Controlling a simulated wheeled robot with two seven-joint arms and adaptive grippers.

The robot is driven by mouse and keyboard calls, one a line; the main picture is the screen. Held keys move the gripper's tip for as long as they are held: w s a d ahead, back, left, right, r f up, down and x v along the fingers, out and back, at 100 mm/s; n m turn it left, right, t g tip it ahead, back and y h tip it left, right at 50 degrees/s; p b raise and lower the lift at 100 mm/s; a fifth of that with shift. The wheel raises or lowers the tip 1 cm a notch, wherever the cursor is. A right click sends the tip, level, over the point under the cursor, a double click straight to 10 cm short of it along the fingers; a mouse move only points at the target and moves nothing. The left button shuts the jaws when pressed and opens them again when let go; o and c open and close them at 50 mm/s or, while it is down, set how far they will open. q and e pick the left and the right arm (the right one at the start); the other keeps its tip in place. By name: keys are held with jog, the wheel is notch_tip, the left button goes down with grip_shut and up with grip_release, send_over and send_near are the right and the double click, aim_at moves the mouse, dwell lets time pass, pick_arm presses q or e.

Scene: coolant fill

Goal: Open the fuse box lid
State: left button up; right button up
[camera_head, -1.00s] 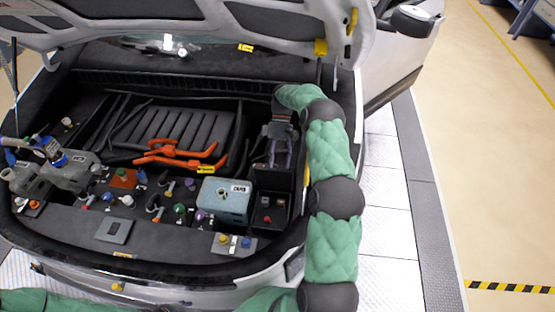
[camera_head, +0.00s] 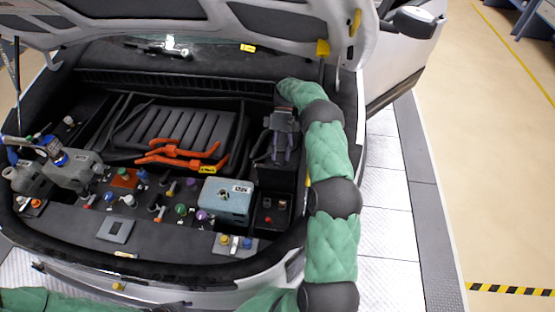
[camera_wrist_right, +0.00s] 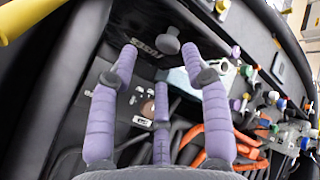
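My right gripper (camera_head: 283,157) reaches down at the right side of the open bay. Its purple fingers are spread, with nothing between them in the right wrist view (camera_wrist_right: 160,62). The black fuse box (camera_head: 258,222) is just below it in the head view, holding small red and brown round parts. In the right wrist view, a dark panel with upside-down lettering that seems to read FUSES (camera_wrist_right: 145,43) lies beyond the fingertips. A grey round knob (camera_wrist_right: 170,40) stands by it, apart from the fingers. I cannot tell how far the lid is open.
A teal caps box (camera_head: 225,203) stands left of the fuse box. Orange cables (camera_head: 175,160) cross the bay. Several colored caps and a grey jug (camera_head: 75,172) are further left. The raised hood (camera_head: 290,25) hangs above, and the fender is close on the right.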

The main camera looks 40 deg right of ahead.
jog(key=shift+v, duration=2.25)
jog(key=shift+w+r, duration=0.1)
